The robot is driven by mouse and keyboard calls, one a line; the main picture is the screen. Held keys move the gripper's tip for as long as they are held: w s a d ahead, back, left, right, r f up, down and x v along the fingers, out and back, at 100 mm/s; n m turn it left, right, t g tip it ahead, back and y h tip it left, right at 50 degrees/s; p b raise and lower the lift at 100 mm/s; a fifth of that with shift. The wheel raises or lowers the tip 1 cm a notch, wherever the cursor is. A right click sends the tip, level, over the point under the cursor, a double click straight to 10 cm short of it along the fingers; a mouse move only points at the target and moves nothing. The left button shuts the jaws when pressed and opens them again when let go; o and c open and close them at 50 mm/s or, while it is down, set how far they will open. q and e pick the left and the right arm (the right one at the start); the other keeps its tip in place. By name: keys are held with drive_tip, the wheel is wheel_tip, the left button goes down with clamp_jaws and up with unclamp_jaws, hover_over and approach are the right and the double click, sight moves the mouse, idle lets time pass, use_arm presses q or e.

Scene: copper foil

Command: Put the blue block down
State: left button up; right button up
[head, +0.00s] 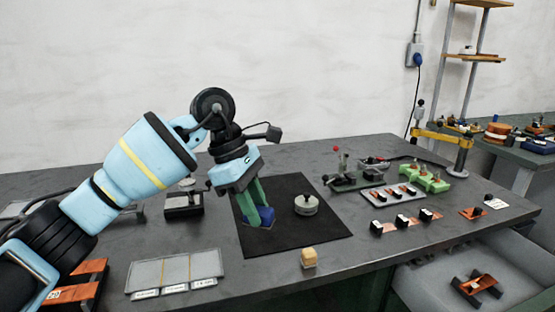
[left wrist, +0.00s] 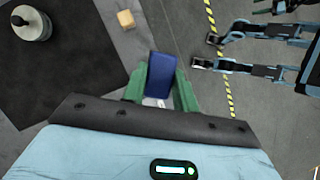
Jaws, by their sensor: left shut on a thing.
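My left gripper (head: 260,212) has green fingers and is shut on a blue block (head: 262,216). In the head view the block is at the left part of a black mat (head: 290,238); I cannot tell whether it touches the mat. In the left wrist view the blue block (left wrist: 161,76) sits between the green fingers of my left gripper (left wrist: 160,85), and the black mat (left wrist: 60,75) is to the left. My right gripper is not in the head view. Light blue arm parts of mine show at the upper right of the left wrist view.
A round metal weight (head: 306,205) stands on the mat, right of the block. A small wooden cube (head: 309,258) lies near the table's front edge. Grey trays (head: 175,275) are at the front left. Fixtures and a green part (head: 426,177) stand to the right.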

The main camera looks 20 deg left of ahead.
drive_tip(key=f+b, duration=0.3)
drive_tip(key=b, duration=0.1)
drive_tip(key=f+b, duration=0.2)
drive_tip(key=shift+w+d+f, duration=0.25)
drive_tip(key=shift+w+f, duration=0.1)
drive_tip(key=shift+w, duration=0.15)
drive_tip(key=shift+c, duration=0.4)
use_arm(q)
drive_tip(key=s+a+f+m+g+y, duration=0.1)
drive_tip(key=s+f+m+g+y, duration=0.1)
drive_tip(key=s+f+m, duration=0.4)
drive_tip(key=s+a+f+m+g+y, duration=0.1)
drive_tip(key=s+f+m+g+y, duration=0.1)
drive_tip(key=s+f+m, duration=0.5)
wheel_tip(320, 180, down, 8)
drive_tip(key=m, duration=0.5)
drive_tip(key=shift+r+g, duration=0.15)
drive_tip(key=shift+g, duration=0.15)
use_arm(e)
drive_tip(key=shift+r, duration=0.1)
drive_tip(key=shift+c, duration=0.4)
use_arm(q)
drive_tip(key=shift+w, duration=0.1)
